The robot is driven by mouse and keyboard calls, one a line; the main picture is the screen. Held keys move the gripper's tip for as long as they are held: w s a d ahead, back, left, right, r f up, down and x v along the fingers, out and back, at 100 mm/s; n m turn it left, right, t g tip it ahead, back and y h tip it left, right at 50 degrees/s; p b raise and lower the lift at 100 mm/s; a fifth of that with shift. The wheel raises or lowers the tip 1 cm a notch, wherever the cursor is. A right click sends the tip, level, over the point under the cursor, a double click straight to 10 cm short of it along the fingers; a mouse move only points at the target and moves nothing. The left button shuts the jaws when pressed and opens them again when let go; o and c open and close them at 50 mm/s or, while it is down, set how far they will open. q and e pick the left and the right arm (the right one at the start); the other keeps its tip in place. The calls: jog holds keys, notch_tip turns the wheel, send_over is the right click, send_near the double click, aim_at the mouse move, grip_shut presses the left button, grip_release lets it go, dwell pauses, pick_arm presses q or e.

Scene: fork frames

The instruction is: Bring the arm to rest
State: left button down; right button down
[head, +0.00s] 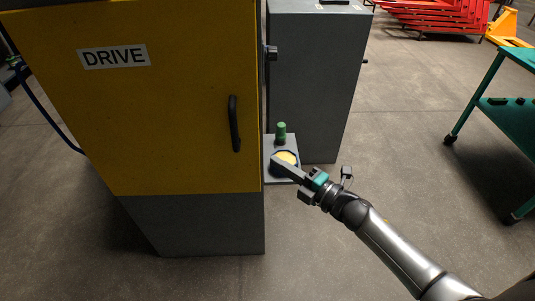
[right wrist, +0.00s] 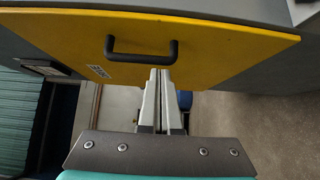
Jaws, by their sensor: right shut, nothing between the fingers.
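My right arm (head: 395,250) reaches in from the lower right in the head view. Its gripper (head: 276,161) points up and left, with the tips just right of the yellow cabinet door's edge. The fingers are shut together with nothing between them, as the right wrist view also shows (right wrist: 160,75). My left gripper is not in view.
The yellow cabinet door (head: 165,120), marked DRIVE, is closed. A grey cabinet (head: 312,80) stands behind. A green cart (head: 505,125) stands right; floor between is clear.

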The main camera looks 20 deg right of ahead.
jog(key=s+d+f+m+g+h, duration=0.2)
jog(key=s+f+m, duration=0.2)
jog(key=f, duration=0.4)
jog(key=s+d+f+m+g+h, duration=0.1)
jog(key=s+f+m+h, duration=0.25)
jog(key=f, duration=0.45)
jog(key=s+d+f+m+g+h, duration=0.1)
jog(key=s+d+f+m+g, duration=0.1)
jog(key=s+f+m, duration=0.45)
jog(key=s+a+f+m+g, duration=0.2)
jog(key=s+f, duration=0.4)
jog(key=s, duration=0.3)
jog(key=s+a+f+m+g+h, duration=0.1)
jog(key=s+f+g, duration=0.3)
jog(key=s, duration=0.5)
jog(key=s+a+f+m+g, duration=0.3)
jog(key=s+f+g, duration=0.1)
jog(key=s+f, duration=0.4)
jog(key=shift+s+a+f+m, duration=0.35)
jog(key=shift+s+a+m, duration=0.05)
jog(key=shift+s, duration=0.6)
